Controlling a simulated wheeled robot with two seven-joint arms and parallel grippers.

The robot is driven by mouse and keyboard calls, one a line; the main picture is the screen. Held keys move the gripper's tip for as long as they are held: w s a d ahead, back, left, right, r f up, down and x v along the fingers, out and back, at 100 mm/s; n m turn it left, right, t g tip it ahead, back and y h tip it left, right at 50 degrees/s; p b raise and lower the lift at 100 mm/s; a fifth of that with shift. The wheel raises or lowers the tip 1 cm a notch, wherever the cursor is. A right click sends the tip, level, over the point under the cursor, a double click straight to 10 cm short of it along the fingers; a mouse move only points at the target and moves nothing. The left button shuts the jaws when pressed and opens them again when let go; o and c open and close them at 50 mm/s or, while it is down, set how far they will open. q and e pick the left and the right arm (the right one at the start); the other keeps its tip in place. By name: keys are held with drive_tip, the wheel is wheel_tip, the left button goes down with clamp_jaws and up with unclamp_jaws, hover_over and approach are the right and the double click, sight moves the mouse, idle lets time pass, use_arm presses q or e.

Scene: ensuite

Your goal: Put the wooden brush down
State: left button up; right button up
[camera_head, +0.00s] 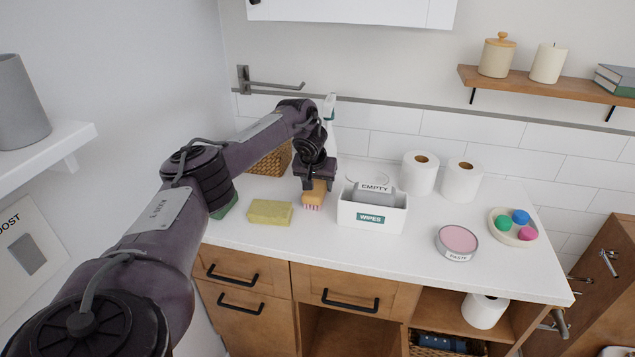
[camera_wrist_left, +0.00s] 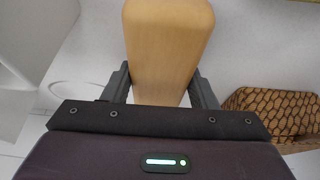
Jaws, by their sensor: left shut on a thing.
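The wooden brush (camera_head: 314,194) has a tan wooden back and pinkish bristles pointing down. In the head view it is at the white counter (camera_head: 300,238), between the yellow-green sponge and the white wipes box. My left gripper (camera_head: 315,182) points down and is shut on the brush. In the left wrist view the brush (camera_wrist_left: 168,45) sits between the two fingers of my left gripper (camera_wrist_left: 163,88). I cannot tell whether the bristles touch the counter. My right gripper is not in view.
A yellow-green sponge (camera_head: 270,212) lies left of the brush. The wipes box (camera_head: 372,214) stands close on its right. A wicker basket (camera_head: 270,162) and white bottle (camera_head: 329,108) are behind. Paper rolls (camera_head: 420,174), a paste tin (camera_head: 457,243) and a dish (camera_head: 497,232) are further right. The counter front is clear.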

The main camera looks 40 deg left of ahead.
use_arm(q)
drive_tip(key=o, duration=1)
drive_tip(key=shift+f, duration=0.1)
drive_tip(key=shift+s+d+r, duration=0.1)
drive_tip(key=shift+s+r, duration=0.05)
drive_tip(key=shift+r, duration=0.4)
drive_tip(key=b+v, duration=0.1)
drive_tip(key=v, duration=0.6)
drive_tip(key=shift+s+r, duration=0.1)
drive_tip(key=shift+r, duration=0.05)
drive_tip(key=p+v, duration=0.2)
drive_tip(key=v, duration=0.2)
